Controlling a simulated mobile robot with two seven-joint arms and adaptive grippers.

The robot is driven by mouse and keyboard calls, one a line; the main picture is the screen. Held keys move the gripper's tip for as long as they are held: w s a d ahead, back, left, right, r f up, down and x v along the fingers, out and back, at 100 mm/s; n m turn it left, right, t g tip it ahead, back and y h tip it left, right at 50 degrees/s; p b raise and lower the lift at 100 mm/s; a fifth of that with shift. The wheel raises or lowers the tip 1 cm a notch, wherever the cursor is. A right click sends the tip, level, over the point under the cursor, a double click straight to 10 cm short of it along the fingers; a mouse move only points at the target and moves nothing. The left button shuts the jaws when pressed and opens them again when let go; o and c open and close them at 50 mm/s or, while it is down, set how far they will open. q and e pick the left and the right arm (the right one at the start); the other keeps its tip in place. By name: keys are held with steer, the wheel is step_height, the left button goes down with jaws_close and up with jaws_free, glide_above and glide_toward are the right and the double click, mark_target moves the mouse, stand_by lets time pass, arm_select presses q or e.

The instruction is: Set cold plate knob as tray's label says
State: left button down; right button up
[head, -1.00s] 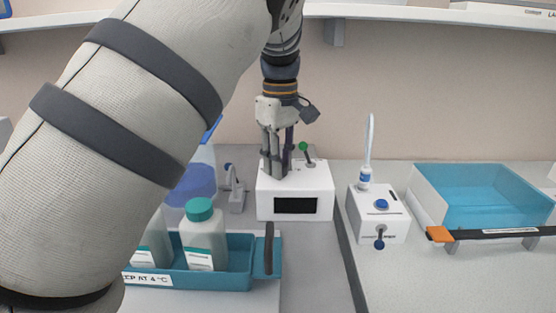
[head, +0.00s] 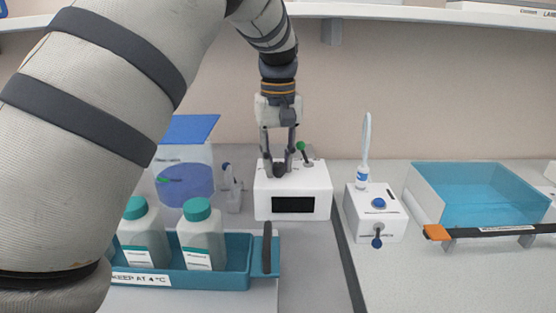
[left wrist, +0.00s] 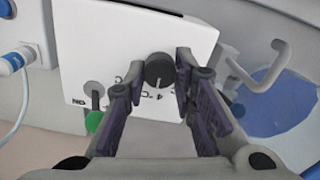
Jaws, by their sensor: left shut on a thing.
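The cold plate (head: 293,206) is a white box with a dark display on its front. It has a dark round knob (left wrist: 159,70) on top, with "4 °C" printed beside it in the left wrist view. The teal tray (head: 236,277) at the lower left has a label (head: 140,279) reading "KEEP AT 4 °C". My right gripper is not in view.
A green-tipped lever (head: 301,147) rises beside the knob. A smaller white device (head: 375,215) with a blue button stands to the right, then a clear blue bin (head: 478,195). A blue-lidded container (head: 186,165) is behind the tray.

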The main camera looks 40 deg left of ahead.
mark_target(278, 164)
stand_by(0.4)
arm_select(q)
steer(key=c, duration=1.3)
jaws_free()
steer(key=shift+c, duration=0.2)
step_height(278, 164, up, 12)
steer(key=shift+f, duration=0.1)
